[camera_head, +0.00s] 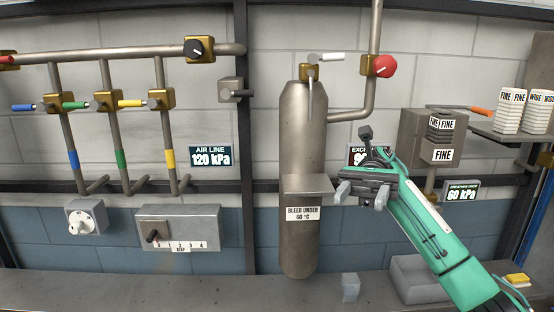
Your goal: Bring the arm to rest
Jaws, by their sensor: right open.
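My right gripper (361,195) comes in from the lower right on a green arm. It is open and empty, just to the right of the grey metal vessel and its "BLEED UNDER 66 °C" plate (303,213). It partly covers a dark display sign (355,156) behind it. I cannot tell whether it touches anything. The vessel (299,247) stands upright, with a white-handled valve (311,72) on top. My left gripper is not in view.
A red knob (384,66) sits on the pipe above my right gripper. A grey box (418,280) and a small translucent block (350,287) stand on the bench (200,292). Colored-handle valves and a lever box (184,222) are at left. White canisters stand on a shelf (486,133) at right.

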